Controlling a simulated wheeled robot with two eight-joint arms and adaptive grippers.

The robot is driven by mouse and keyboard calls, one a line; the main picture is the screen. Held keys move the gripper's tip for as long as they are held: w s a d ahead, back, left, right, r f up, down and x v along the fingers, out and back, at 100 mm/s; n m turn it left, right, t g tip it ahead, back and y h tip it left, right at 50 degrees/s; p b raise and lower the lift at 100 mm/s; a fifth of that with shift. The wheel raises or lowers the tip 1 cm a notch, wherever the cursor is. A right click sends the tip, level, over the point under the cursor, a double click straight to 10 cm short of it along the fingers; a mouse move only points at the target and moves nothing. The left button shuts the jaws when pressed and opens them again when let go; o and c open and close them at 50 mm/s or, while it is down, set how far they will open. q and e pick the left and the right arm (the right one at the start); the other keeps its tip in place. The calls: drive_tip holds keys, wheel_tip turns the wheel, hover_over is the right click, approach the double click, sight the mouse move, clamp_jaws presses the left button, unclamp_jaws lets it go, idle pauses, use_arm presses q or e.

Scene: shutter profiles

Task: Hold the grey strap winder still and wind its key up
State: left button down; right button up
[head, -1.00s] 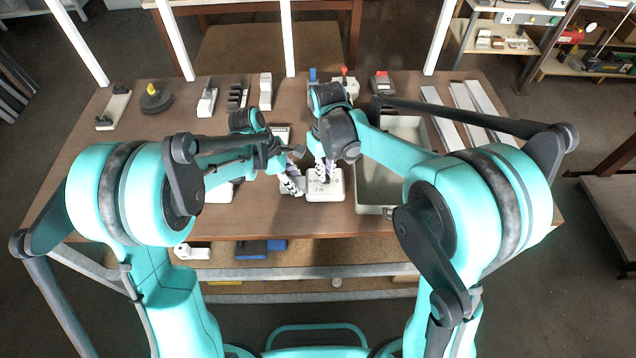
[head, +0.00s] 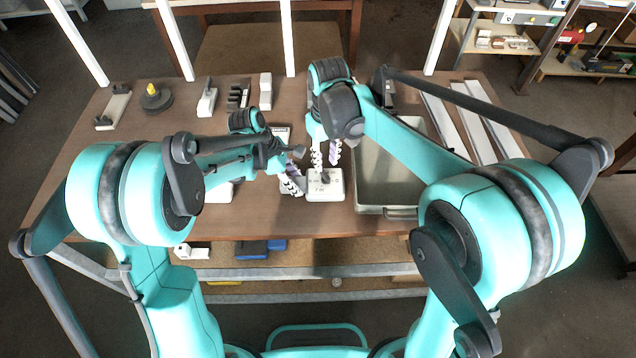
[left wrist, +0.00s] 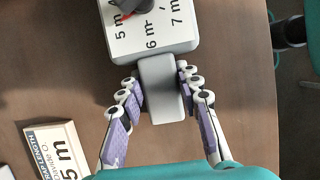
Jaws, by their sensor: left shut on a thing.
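The grey strap winder (head: 325,192) sits on the table in front of me, with a white scale face. In the left wrist view its face (left wrist: 150,38) reads 5 m, 6 m and 7 m. Its dark key (head: 325,176) stands on top; the left wrist view cuts it off at the top edge, with a red mark beside it. My left gripper (left wrist: 160,85) is shut on the winder's grey tab (left wrist: 160,100), one finger on each side. My right gripper (head: 325,155) is just above the key, its fingers apart with a gap between them, seemingly empty.
A grey-green bin (head: 384,211) stands right of the winder. A card marked 5 m (left wrist: 60,150) lies near my left gripper. Pale profiles (head: 455,120) lie at the right. Several small devices, one a dark disc with a yellow knob (head: 155,98), line the back left.

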sight(325, 174)
drive_tip(key=shift+r, duration=0.25)
use_arm(q)
drive_tip(key=c, duration=1)
unclamp_jaws()
drive_tip(key=shift+p+v, duration=2)
drive_tip(key=shift+v, duration=1.55)
use_arm(e)
wheel_tip(325, 174, up, 4)
drive_tip(key=shift+f, duration=0.1)
